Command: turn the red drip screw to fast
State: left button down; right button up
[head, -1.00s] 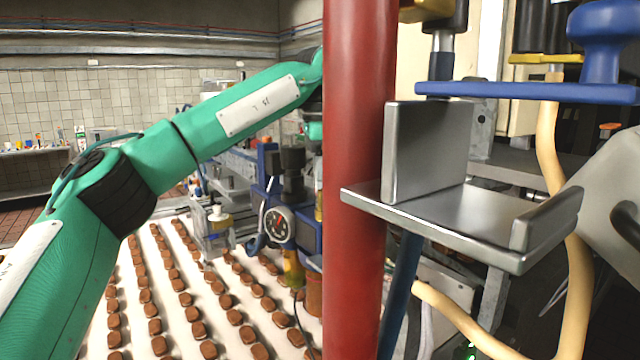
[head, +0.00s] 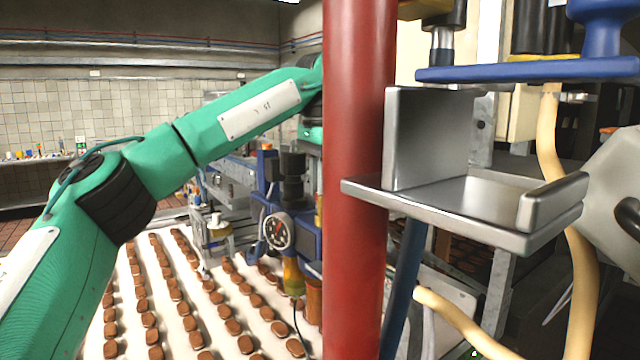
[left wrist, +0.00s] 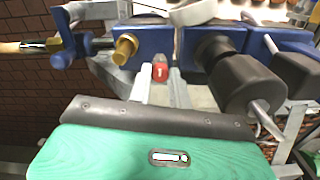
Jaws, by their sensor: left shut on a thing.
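The red drip screw (left wrist: 160,72) is small, with a white mark on its face, and sits below the blue machine body in the left wrist view. My left gripper (left wrist: 158,84) is shut on it, one pale finger on each side. In the head view my green left arm reaches in from the left and passes behind a red post, which hides the gripper and the screw. My right gripper is in neither view.
The red post (head: 358,180) and a metal bracket shelf (head: 470,200) stand close in front. A white conveyor (head: 175,340) carries many brown biscuits. A brass knob (left wrist: 125,48) and dark cylinder (left wrist: 240,82) flank the screw.

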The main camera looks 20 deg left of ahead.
pick_arm(q)
jog(key=c, duration=1.3)
grip_release()
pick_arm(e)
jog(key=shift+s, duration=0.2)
pick_arm(q)
jog(key=shift+r, duration=0.1)
notch_tip(320, 180, up, 7)
jog(key=shift+p, duration=0.9)
notch_tip(320, 180, up, 7)
jog(key=p, duration=0.3)
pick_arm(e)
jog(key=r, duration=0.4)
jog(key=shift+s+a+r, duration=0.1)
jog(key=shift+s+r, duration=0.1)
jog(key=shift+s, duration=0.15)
pick_arm(q)
jog(key=shift+f, duration=0.2)
